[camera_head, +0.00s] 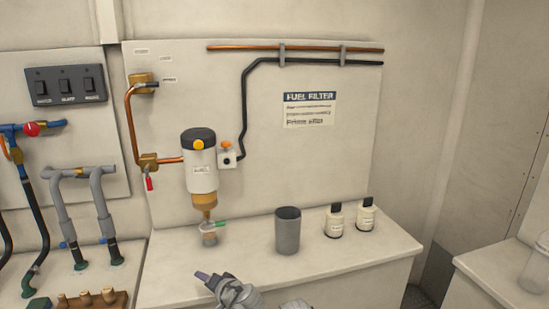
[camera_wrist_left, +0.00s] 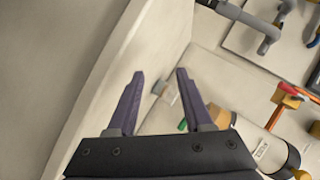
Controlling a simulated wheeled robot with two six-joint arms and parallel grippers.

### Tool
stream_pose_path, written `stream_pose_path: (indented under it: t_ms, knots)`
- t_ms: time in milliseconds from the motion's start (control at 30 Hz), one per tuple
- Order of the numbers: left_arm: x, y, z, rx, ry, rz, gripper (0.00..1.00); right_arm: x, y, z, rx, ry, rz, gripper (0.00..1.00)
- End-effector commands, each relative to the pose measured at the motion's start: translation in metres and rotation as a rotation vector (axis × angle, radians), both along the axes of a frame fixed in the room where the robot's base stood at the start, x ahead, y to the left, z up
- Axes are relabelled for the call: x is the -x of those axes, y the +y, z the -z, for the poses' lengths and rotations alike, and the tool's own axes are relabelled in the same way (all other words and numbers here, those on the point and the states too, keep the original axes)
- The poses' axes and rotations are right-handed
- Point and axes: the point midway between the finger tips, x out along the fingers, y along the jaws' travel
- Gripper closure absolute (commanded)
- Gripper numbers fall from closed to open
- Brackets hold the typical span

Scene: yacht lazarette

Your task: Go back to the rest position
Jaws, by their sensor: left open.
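My left gripper (camera_head: 203,276) is at the bottom middle of the head view, in front of the white bench and below the fuel filter. In the left wrist view its two purple fingers (camera_wrist_left: 160,76) are spread apart with nothing held between them. The fuel filter (camera_head: 202,172), white with a black cap, hangs on the wall panel. It also shows tilted at the lower right of the wrist view (camera_wrist_left: 243,142), apart from the fingers. My right gripper is not in view.
A grey cup (camera_head: 288,232) and two small white bottles, one (camera_head: 334,221) left of the other (camera_head: 366,214), stand on the bench (camera_head: 370,250). Pipes and valves (camera_head: 75,205) are at the left. A clear container (camera_head: 536,265) stands on a ledge at the right.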

Motion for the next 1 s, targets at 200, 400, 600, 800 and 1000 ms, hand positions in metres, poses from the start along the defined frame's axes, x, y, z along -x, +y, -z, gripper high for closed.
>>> stream_pose_path:
  t_ms: [200,400,600,800,1000]
  knots:
    - [0.079,-0.048,0.025,0.332,0.346,-0.1,0.49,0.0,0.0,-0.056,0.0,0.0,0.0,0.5]
    - [0.15,-0.106,0.033,0.564,0.662,-0.105,0.49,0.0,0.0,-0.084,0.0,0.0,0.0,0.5]
    - [0.184,-0.135,0.03,0.663,0.815,-0.083,0.49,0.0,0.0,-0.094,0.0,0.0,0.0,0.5]
    - [0.188,-0.139,0.031,0.676,0.836,-0.08,0.49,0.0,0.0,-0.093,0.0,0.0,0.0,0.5]
    - [0.188,-0.139,0.031,0.675,0.834,-0.08,0.49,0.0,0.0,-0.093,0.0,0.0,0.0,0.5]
